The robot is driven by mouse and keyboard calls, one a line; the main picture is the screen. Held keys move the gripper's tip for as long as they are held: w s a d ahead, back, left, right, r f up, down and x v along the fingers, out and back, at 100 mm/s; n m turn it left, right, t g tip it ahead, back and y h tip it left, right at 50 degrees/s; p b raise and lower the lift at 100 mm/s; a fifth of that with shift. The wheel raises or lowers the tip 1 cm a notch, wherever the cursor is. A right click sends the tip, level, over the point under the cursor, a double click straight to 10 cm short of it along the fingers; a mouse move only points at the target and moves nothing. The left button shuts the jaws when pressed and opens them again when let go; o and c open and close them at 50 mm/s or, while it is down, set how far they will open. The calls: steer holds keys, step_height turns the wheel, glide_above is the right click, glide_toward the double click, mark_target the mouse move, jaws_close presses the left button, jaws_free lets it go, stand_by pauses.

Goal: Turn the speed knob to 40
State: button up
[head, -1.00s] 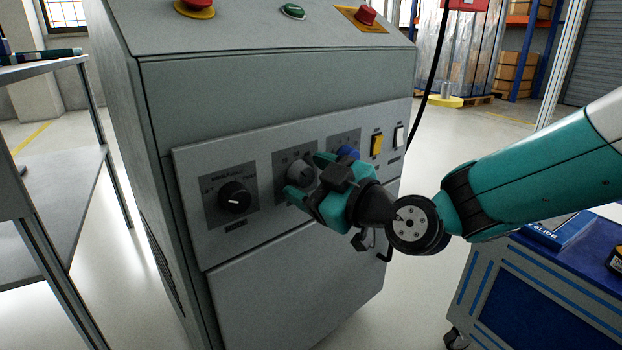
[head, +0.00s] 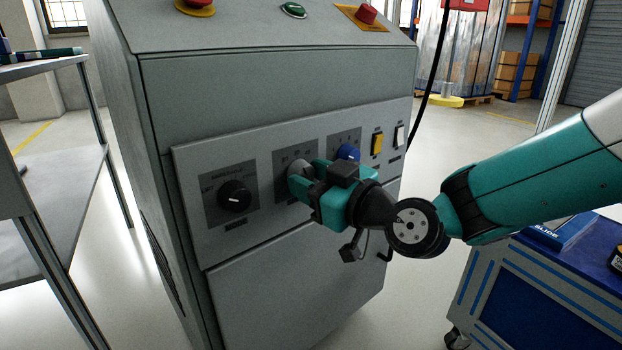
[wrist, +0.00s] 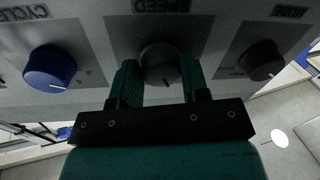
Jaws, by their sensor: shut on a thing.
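The wrist view shows the panel upside down, with the knob (wrist: 159,62) under the label SPEED (wrist: 160,6). My gripper (wrist: 160,75) has one teal finger on each side of the knob and is shut on it. The knob's pale mark points toward the lower edge of the wrist picture, slightly right. The scale numbers are too small or hidden to read.
A black mode knob (head: 235,196) is left of the speed knob and a blue cycle knob (head: 348,153) is right of it, close to my gripper. Yellow (head: 377,143) and white (head: 399,136) switches are farther right. A blue cart (head: 540,285) stands at lower right.

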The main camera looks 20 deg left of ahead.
steer(key=m+p, duration=0.1)
steer(key=m, duration=0.5)
steer(key=shift+m+t, duration=0.4)
steer(key=m+p, duration=0.2)
steer(key=m, duration=0.2)
steer(key=shift+r+t+p, duration=0.1)
steer(key=shift+t+p, duration=0.2)
steer(key=shift+p, duration=0.05)
steer(key=shift+m+p, duration=0.6)
steer(key=shift+m, duration=0.8)
steer(key=o, duration=0.9)
steer(key=shift+s, duration=0.1)
